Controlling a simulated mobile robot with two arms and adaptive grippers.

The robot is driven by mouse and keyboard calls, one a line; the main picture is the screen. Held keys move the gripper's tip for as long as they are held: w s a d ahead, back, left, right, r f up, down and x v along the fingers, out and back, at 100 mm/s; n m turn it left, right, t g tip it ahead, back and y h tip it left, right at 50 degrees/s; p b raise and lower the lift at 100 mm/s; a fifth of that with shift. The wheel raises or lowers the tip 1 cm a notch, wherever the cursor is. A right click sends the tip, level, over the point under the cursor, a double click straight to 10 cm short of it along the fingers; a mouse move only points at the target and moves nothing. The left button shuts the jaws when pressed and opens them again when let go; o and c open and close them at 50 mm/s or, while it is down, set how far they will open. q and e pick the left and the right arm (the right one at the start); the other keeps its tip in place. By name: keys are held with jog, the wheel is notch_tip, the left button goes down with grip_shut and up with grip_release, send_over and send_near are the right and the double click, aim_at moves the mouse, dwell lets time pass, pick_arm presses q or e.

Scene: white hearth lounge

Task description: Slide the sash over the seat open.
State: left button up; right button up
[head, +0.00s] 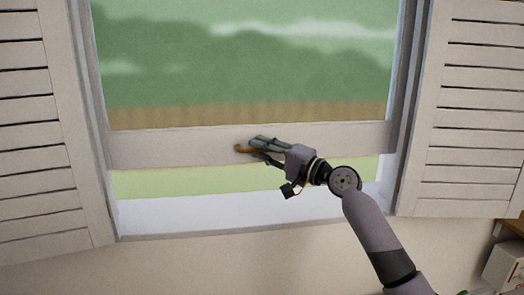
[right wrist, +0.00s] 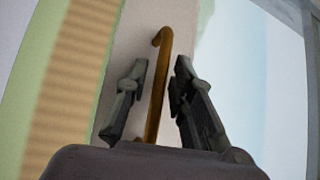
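The window sash (head: 165,150) is a white frame whose bottom rail runs across the opening in the head view. The rail stands above the sill, with a strip of green showing under it. A brass handle (head: 240,149) sits on the rail; in the right wrist view the handle (right wrist: 156,95) is a bent bar. My right gripper (head: 254,147) is at the handle. In the right wrist view its fingers (right wrist: 160,68) stand apart on either side of the bar, with gaps visible, so it looks open around it. My left gripper is not in view.
White louvred shutters flank the window on the left (head: 35,130) and right (head: 468,120). The white sill (head: 220,214) below the sash is bare. A shelf with a pale box (head: 505,268) stands at the lower right. The seat does not show clearly.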

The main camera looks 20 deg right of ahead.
jog(key=shift+o, duration=0.5)
jog(key=shift+s+f, duration=0.1)
jog(key=v, duration=1.1)
jog(key=shift+s+d, duration=0.25)
jog(key=shift+s, duration=0.05)
